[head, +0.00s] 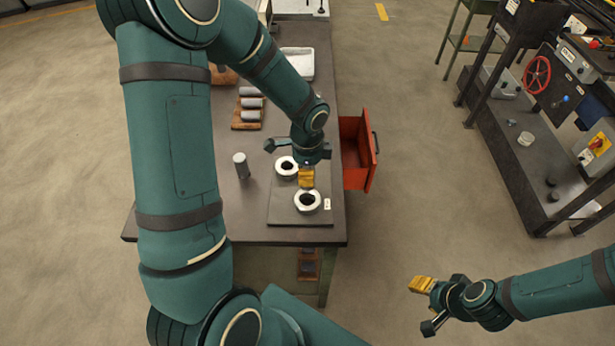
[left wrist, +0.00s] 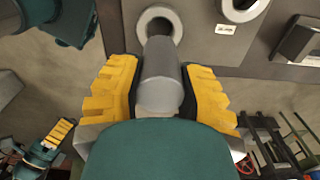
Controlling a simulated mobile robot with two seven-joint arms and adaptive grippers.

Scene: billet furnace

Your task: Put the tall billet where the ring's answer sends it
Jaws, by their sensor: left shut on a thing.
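My left gripper (head: 307,178) is above the dark plate (head: 285,216) on the table, pointing down. In the left wrist view its yellow fingers (left wrist: 160,95) are shut on a grey cylindrical billet (left wrist: 160,75). That billet is hidden in the head view. Two pale rings with dark holes lie on the plate: a back ring (head: 286,166) and a front ring (head: 307,201). In the left wrist view the billet's far end overlaps one ring (left wrist: 160,22); contact cannot be told. Another grey billet (head: 241,165) stands upright left of the plate. My right gripper (head: 422,285) is away from the table.
Several grey cylinders lie on a wooden rack (head: 246,120). A pale tray (head: 298,64) sits further back. A red drawer (head: 357,155) stands open at the table's right side. A machine bench with a red wheel (head: 537,75) stands far right, with clear floor between.

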